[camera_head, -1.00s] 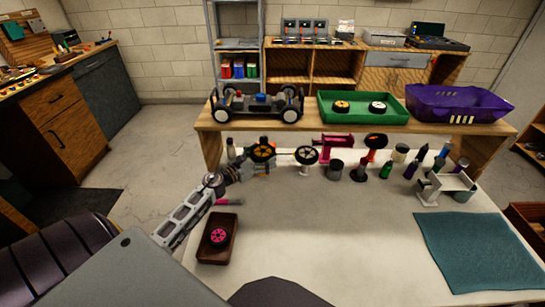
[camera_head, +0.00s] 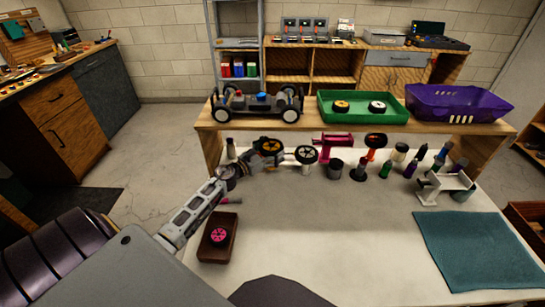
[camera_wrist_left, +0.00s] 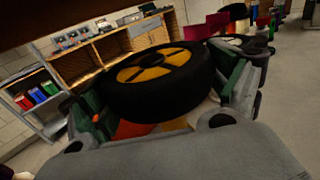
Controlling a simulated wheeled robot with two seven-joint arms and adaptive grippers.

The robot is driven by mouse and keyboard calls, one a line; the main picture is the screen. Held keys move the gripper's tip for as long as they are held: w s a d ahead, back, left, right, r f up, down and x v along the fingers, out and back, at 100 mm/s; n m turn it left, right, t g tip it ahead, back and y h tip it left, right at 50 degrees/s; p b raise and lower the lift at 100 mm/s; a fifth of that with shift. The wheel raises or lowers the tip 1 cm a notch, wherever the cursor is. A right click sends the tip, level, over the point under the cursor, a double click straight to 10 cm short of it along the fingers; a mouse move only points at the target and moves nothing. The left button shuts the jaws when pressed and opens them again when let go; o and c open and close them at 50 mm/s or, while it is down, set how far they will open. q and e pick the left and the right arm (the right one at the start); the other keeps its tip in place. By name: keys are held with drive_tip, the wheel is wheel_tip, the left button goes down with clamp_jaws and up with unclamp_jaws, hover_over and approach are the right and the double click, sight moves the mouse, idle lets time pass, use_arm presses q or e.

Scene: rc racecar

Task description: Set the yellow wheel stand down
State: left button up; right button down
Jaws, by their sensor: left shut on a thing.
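My left gripper (camera_head: 262,159) reaches over the back left of the white table and is shut on the yellow wheel stand (camera_wrist_left: 172,124). Little of the stand shows below the wheel. A black wheel with a yellow hub (camera_head: 270,146) sits on it; the wheel fills the space between the fingers in the left wrist view (camera_wrist_left: 165,75) and looks tilted. I cannot tell whether the stand touches the table. A white-hubbed wheel on a stand (camera_head: 305,155) is just right of the gripper. My right gripper is not in view.
A brown tray (camera_head: 205,250) with a pink wheel lies front left. A teal mat (camera_head: 475,252) lies right. The table's middle is clear.

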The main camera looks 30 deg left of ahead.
use_arm(q)
drive_tip(key=shift+w+r, duration=0.1)
drive_tip(key=shift+w, duration=0.2)
drive_tip(key=shift+d+f, duration=0.1)
drive_tip(key=shift+f, duration=0.25)
drive_tip(key=shift+f+b, duration=0.3)
drive_tip(key=shift+f, duration=1.1)
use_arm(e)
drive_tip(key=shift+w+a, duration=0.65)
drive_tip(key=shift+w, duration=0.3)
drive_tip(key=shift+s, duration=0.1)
